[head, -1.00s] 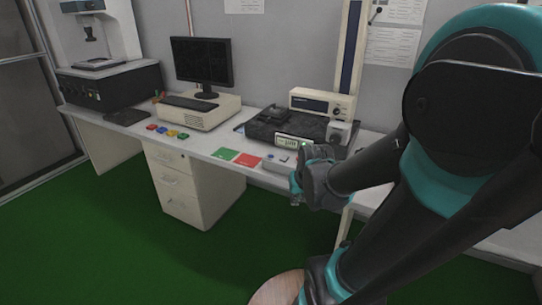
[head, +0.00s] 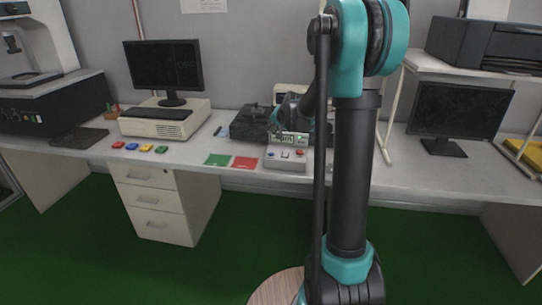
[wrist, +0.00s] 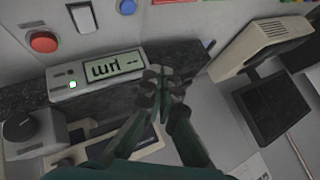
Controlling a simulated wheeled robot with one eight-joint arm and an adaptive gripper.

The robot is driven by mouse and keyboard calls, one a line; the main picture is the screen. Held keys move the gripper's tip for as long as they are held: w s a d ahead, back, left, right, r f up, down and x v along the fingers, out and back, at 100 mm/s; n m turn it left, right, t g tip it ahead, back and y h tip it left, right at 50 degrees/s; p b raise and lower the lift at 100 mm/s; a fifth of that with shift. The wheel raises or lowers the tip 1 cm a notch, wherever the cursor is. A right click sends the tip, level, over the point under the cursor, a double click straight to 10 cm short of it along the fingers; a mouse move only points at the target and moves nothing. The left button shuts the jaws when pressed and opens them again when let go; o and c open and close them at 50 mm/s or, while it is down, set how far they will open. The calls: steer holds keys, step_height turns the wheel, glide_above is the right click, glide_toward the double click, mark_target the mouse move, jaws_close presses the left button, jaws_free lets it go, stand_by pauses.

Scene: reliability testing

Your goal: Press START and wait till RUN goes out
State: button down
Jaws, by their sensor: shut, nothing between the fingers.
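A grey button box (head: 285,158) stands at the table's front edge. It carries a blue button (wrist: 126,6), a white rocker switch (wrist: 83,18) and a red button (wrist: 43,41). Behind it is a small display unit (head: 289,138) with a lit green lamp (wrist: 72,85); in the wrist view its screen (wrist: 115,68) shows upside down. I cannot read any START or RUN label. My gripper (wrist: 161,69) is shut and empty, its tips beside the display unit in the wrist view, apart from the buttons. In the head view my arm partly hides the equipment.
A green card (head: 217,160) and a red card (head: 245,163) lie left of the box. Several coloured blocks (head: 147,148) lie farther left, before a computer with a monitor (head: 163,66). Another monitor (head: 459,112) stands right. The table between is clear.

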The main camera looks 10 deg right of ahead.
mark_target(272, 154)
steer(key=shift+w, duration=0.2)
steer(key=shift+f, duration=4.4)
steer(key=shift+f, duration=0.2)
steer(key=shift+f, duration=0.2)
steer(key=shift+f, duration=0.4)
steer(key=shift+r, duration=0.1)
steer(key=shift+s+r, duration=0.1)
steer(key=shift+r, duration=0.6)
